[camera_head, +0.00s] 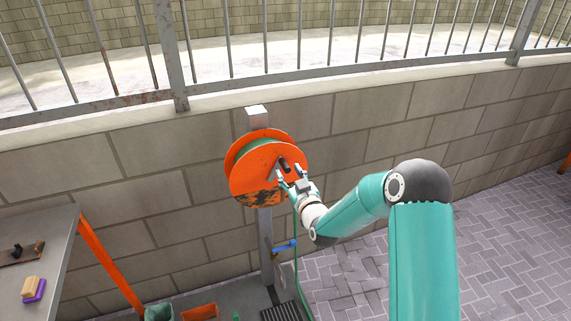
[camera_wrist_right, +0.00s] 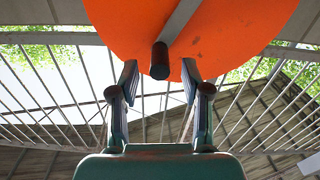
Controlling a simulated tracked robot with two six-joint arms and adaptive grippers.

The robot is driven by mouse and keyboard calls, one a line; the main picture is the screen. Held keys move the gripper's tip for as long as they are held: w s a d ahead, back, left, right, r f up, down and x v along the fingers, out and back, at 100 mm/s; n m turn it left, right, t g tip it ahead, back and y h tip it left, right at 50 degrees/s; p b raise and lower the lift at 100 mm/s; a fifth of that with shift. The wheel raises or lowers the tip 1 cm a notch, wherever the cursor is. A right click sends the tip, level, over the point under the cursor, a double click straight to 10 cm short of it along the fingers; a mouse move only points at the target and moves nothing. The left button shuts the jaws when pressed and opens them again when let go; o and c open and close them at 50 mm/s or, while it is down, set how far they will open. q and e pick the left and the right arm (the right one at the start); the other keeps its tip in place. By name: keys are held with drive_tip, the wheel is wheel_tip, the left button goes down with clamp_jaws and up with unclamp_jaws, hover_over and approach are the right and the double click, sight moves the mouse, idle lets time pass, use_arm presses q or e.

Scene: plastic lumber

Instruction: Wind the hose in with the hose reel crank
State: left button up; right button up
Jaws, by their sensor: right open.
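The orange hose reel (camera_head: 262,172) is mounted on a grey post in front of the block wall, with green hose (camera_head: 240,150) wound between its discs. Its orange disc also fills the top of the right wrist view (camera_wrist_right: 220,30). The dark crank handle (camera_head: 284,164) sticks out from the disc on a grey crank arm; it also shows in the right wrist view (camera_wrist_right: 160,60). My right gripper (camera_head: 292,181) is open, its fingers just short of the handle and apart from it. In the right wrist view the handle end lies between and beyond the fingertips (camera_wrist_right: 159,78). My left gripper is not in view.
Green hose (camera_head: 298,285) hangs down near the post, beside a blue-handled tap (camera_head: 284,246). A grey table (camera_head: 50,240) with a yellow and purple sponge (camera_head: 33,289) stands at left. Orange and green containers (camera_head: 201,313) sit below.

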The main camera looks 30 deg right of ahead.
sight(286, 169)
drive_tip(key=shift+p+x, duration=0.3)
drive_tip(key=shift+x, duration=1.3)
clamp_jaws()
drive_tip(key=shift+a, duration=0.25)
drive_tip(key=shift+d+f, duration=0.1)
drive_tip(key=shift+d, duration=0.05)
